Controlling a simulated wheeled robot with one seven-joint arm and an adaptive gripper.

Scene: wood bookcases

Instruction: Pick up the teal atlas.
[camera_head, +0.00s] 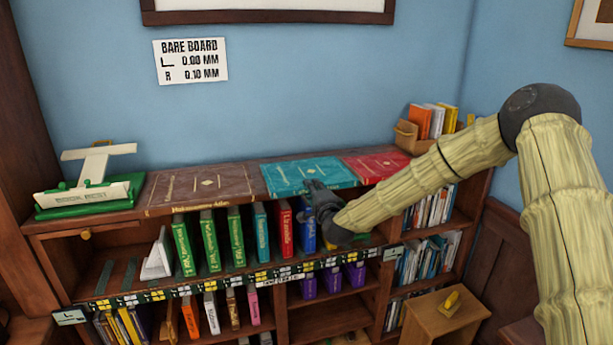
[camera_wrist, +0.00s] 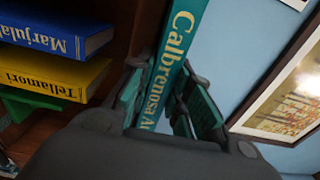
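The teal atlas (camera_head: 300,176) lies flat on top of the bookcase, between a brown atlas and a red one. My gripper (camera_head: 318,192) is at its front edge, with a fingertip over the cover in the head view. In the wrist view the atlas's spine (camera_wrist: 178,55), lettered "Calbrenosa", runs between the fingers of my gripper (camera_wrist: 165,100). One finger is on the cover side and one on the underside. The fingers are open around the spine, with a gap showing on the cover side. The spine's near end is hidden by my gripper.
The brown atlas (camera_head: 200,188) is to the left and the red atlas (camera_head: 378,165) close on the right. A green-and-white book rest (camera_head: 90,195) stands at left, a wooden book box (camera_head: 408,138) at right. The wall is behind.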

